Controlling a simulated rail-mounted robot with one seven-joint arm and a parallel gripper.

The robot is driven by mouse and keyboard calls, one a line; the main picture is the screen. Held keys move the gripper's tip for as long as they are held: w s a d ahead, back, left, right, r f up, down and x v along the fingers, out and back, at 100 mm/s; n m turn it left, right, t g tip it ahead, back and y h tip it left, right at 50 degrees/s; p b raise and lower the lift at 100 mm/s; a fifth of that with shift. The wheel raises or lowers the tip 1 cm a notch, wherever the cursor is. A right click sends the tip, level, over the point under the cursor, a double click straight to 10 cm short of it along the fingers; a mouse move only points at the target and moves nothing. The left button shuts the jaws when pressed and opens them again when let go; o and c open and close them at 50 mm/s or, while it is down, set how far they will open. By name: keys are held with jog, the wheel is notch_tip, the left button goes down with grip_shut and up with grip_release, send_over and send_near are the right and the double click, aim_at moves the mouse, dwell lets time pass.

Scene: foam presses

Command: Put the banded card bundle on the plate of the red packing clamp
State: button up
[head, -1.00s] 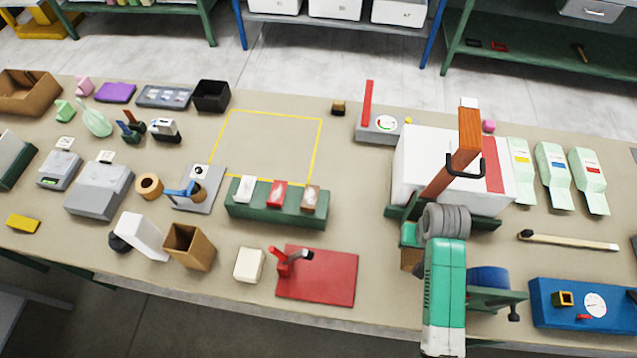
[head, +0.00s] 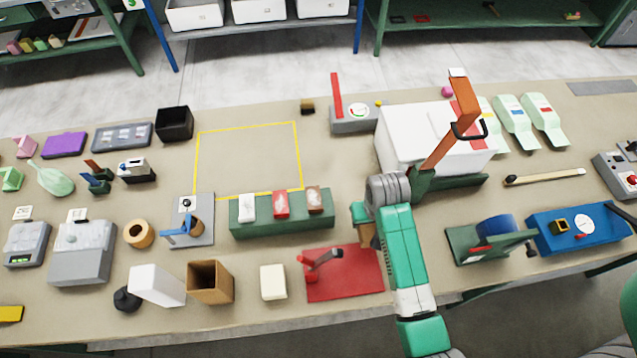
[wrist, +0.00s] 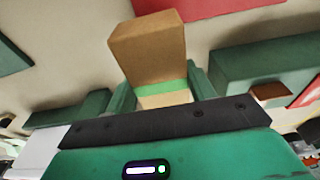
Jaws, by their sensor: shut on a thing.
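The banded card bundle is a brown block with a green band (wrist: 148,55), held between the fingers of my gripper (wrist: 160,92) in the wrist view. In the head view, a bit of the bundle (head: 367,238) shows below my gripper (head: 362,218), partly hidden by my arm. The red packing clamp has a flat red plate (head: 358,282) and a red post with a dark lever (head: 310,268) at its left. My gripper is above and beyond the plate's far right corner, with the bundle off the plate. A red surface, probably the plate, shows at the wrist view's top edge (wrist: 215,6).
A green rack (head: 270,220) with several small packs stands behind the clamp. A cream block (head: 272,282) and an open brown box (head: 210,283) stand left of it. A large white box (head: 405,140) is behind my arm. The green-and-blue press (head: 490,240) is to the right.

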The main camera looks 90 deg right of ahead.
jog(key=d, duration=0.4)
jog(key=w+d+b, duration=0.1)
jog(key=d, duration=0.4)
jog(key=w+d+f, duration=0.1)
jog(key=d, duration=0.4)
jog(key=shift+d, duration=0.1)
jog(key=shift+w+d+f+b, duration=0.1)
jog(key=shift+d+f+b, duration=0.1)
jog(key=shift+f, duration=0.75)
jog(key=shift+d+f+b, duration=0.1)
jog(key=shift+f+b, duration=0.1)
jog(key=shift+f, duration=0.7)
jog(key=shift+a+f, duration=0.1)
jog(key=o, duration=1.1)
notch_tip(320, 180, up, 12)
jog(key=a+p, duration=0.1)
jog(key=shift+a+p, duration=0.4)
